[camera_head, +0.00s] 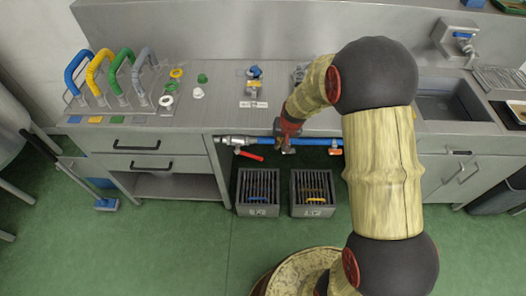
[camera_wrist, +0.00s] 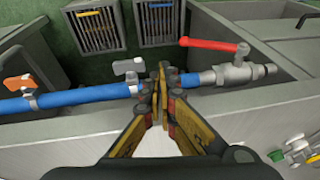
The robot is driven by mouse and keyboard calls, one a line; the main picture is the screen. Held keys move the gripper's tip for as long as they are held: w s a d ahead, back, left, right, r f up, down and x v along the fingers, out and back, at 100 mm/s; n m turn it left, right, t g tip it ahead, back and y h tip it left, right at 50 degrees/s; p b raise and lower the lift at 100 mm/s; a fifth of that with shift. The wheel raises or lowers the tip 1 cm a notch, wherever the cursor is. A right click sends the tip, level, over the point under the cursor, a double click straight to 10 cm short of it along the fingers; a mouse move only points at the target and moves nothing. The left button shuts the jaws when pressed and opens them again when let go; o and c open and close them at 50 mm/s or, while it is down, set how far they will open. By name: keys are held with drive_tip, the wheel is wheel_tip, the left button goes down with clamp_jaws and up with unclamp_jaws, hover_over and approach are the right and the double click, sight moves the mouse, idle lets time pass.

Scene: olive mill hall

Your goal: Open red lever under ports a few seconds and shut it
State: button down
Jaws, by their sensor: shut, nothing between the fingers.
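The red lever (camera_head: 248,155) sits on a metal valve (camera_head: 236,141) at the left end of a blue pipe under the counter's front edge. In the wrist view the red lever (camera_wrist: 212,44) points left from its valve (camera_wrist: 228,73), roughly along the pipe (camera_wrist: 70,97) and a little apart from it. My gripper (camera_wrist: 160,72) is shut and empty, with its fingertips over the blue pipe, left of the valve and close to the lever's free end. In the head view my gripper (camera_head: 287,148) is right of the lever, partly hidden by my wrist. I cannot make out which fittings are the ports.
A grey-white handle (camera_wrist: 127,67) and an orange handle (camera_wrist: 20,83) sit along the same pipe. Two grated grey bins (camera_head: 258,210) (camera_head: 312,210) stand on the floor below. The counter (camera_head: 220,120) overhangs the pipe. Green floor in front is clear.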

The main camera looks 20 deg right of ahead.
drive_tip(key=s+d+n+h, duration=0.2)
drive_tip(key=s+d+n, duration=0.2)
drive_tip(key=d, duration=0.1)
drive_tip(key=n+t+y, duration=0.4)
drive_tip(key=n+y, duration=0.1)
drive_tip(key=n, duration=0.8)
approach(257, 158)
drive_tip(key=b+x, duration=0.1)
drive_tip(key=x, duration=0.1)
drive_tip(key=a+b+x, duration=0.1)
drive_tip(key=b+x, duration=0.3)
drive_tip(key=shift+w+a, duration=0.25)
drive_tip(key=shift+w, duration=0.15)
drive_tip(key=shift+f+m, duration=0.2)
drive_tip(key=shift+m, duration=0.1)
